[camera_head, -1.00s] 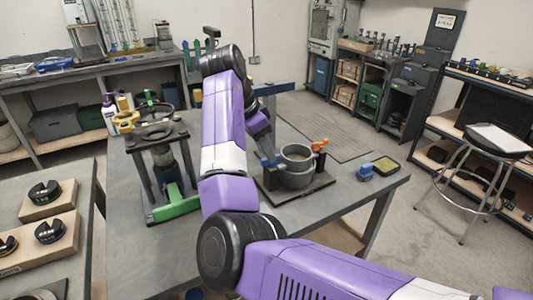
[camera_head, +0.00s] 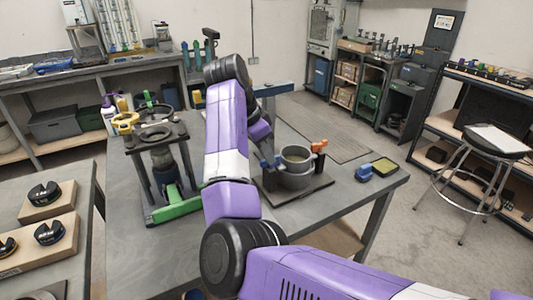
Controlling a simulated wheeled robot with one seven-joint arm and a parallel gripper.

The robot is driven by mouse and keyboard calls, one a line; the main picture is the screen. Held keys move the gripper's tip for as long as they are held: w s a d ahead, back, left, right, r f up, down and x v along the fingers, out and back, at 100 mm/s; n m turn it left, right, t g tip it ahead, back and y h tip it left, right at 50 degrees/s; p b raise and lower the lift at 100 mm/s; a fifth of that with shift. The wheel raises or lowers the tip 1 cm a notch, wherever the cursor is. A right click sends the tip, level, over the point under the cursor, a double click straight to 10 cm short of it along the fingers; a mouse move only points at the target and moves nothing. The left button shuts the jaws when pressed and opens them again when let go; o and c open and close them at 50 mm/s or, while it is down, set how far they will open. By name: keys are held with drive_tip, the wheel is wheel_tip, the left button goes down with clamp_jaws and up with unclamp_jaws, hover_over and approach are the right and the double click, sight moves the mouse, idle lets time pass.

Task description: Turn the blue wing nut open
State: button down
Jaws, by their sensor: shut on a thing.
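The blue wing nut (camera_head: 277,162) shows as a small blue piece at the left side of a grey round pot (camera_head: 296,178) on a dark base plate. My gripper (camera_head: 267,154) comes down at that side of the pot, just below my purple wrist. It is shut on the blue wing nut. The fingers are small and partly hidden by my arm, so the nut's exact angle cannot be told. An orange wing nut (camera_head: 319,146) stands at the right side of the pot's rim.
A dark stand with a green bar (camera_head: 176,207) is left of my arm on the grey table (camera_head: 135,255). A blue object (camera_head: 366,174) and a yellow-green tray (camera_head: 385,166) lie right of the pot. A blue beam (camera_head: 273,89) is behind.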

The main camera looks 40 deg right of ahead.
drive_tip(key=shift+r, duration=0.1)
drive_tip(key=n+p, duration=0.1)
drive_tip(key=n+t+p, duration=0.1)
drive_tip(key=p, duration=0.1)
drive_tip(key=n+p, duration=0.1)
drive_tip(key=shift+s+r+n+p, duration=0.2)
drive_tip(key=shift+s+n+p, duration=0.05)
drive_tip(key=shift+n+p, duration=0.1)
drive_tip(key=n+p, duration=0.1)
drive_tip(key=p, duration=0.1)
drive_tip(key=n+t+p, duration=0.1)
drive_tip(key=n+p, duration=0.1)
drive_tip(key=n+t+p, duration=0.1)
drive_tip(key=n+p, duration=0.1)
drive_tip(key=shift+s+d, duration=0.1)
drive_tip(key=shift+s, duration=0.15)
drive_tip(key=n+p, duration=0.2)
drive_tip(key=n+t+y+p, duration=0.1)
drive_tip(key=n+p, duration=0.1)
drive_tip(key=p, duration=0.1)
drive_tip(key=shift+s+d+n+t, duration=0.15)
drive_tip(key=shift+n+t, duration=0.15)
drive_tip(key=shift+n, duration=0.05)
drive_tip(key=shift+d+f+n+t+y+p, duration=0.15)
drive_tip(key=shift+n+y+p, duration=0.35)
drive_tip(key=shift+n+p, duration=0.55)
drive_tip(key=shift+a+f+n+t+y+p, duration=0.1)
drive_tip(key=shift+n+t+y+p, duration=0.3)
drive_tip(key=shift+n+p, duration=0.6)
drive_tip(key=shift+n, duration=0.25)
